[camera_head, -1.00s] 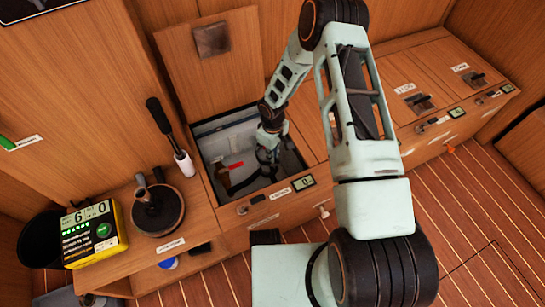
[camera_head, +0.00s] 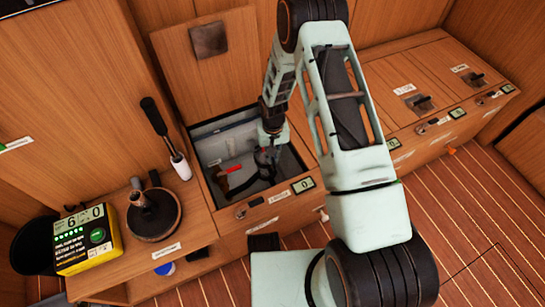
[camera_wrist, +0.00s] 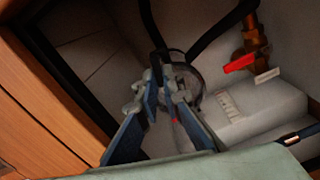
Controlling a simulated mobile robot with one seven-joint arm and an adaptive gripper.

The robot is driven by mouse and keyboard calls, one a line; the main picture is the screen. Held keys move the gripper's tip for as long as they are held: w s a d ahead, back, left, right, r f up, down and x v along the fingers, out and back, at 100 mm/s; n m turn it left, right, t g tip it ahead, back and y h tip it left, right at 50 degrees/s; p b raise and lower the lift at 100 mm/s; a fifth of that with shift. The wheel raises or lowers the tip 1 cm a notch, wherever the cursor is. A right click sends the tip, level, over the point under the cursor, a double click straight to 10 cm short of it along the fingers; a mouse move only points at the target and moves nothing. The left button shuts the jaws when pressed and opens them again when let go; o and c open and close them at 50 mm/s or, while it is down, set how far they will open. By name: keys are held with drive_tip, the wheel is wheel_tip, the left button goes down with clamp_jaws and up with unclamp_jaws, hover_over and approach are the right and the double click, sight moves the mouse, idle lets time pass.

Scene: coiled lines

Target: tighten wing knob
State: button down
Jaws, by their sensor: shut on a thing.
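My gripper (camera_wrist: 166,94) reaches down into the open locker (camera_head: 207,132); it also shows in the head view (camera_head: 267,158). Its blue-padded fingers are close together at the tips, over a round, clear-sided strainer (camera_wrist: 196,82) with black hoses. The fingers are shut on the wing knob at the strainer's top. The knob is mostly hidden by the fingertips, so its shape and angle cannot be told. The strainer is largely hidden by my gripper in the head view.
A brass valve with a red handle (camera_wrist: 240,64) stands right of the strainer, above a pale labelled box (camera_wrist: 250,108). The locker's wooden lid (camera_head: 212,75) stands raised behind. A yellow meter (camera_head: 86,240) and a round dark winch (camera_head: 153,217) are on the left bench.

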idle(0.4)
drive_tip(key=c, duration=2.1)
unclamp_jaws()
drive_tip(key=shift+r, duration=0.15)
wheel_tip(320, 180, up, 12)
drive_tip(key=shift+f, duration=0.1)
